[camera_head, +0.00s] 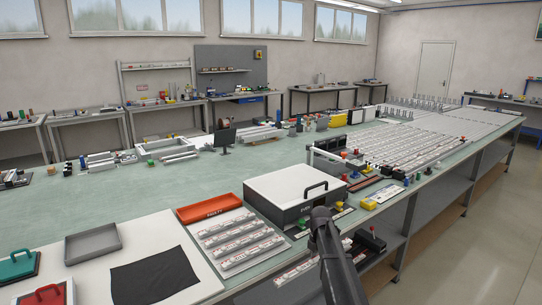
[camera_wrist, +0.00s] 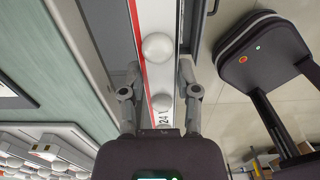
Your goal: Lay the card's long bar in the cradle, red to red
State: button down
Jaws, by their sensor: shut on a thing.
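My gripper (camera_wrist: 160,78) is shut on a long white bar (camera_wrist: 160,72), one finger on each side. The bar carries white domes and the printed number 24, and runs up out of the top of the wrist view. A red stripe (camera_wrist: 137,22) runs along its left side; I cannot tell whether it belongs to the bar. In the head view my dark arm reaches up from the bottom right, and the gripper's fingers cannot be made out. The card cannot be identified.
A white and black box with a handle (camera_head: 295,186) stands beyond my arm. Left of it are a red tray (camera_head: 209,208) and a board of several bars (camera_head: 238,238). A grey tray (camera_head: 93,243) and black cloth (camera_head: 154,275) lie at left. The green tabletop (camera_head: 150,195) has free room.

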aim_at(317, 257)
notch_tip(317, 257, up, 7)
jog(key=p, duration=0.5)
jog(key=shift+f, duration=0.2)
dwell(0.5)
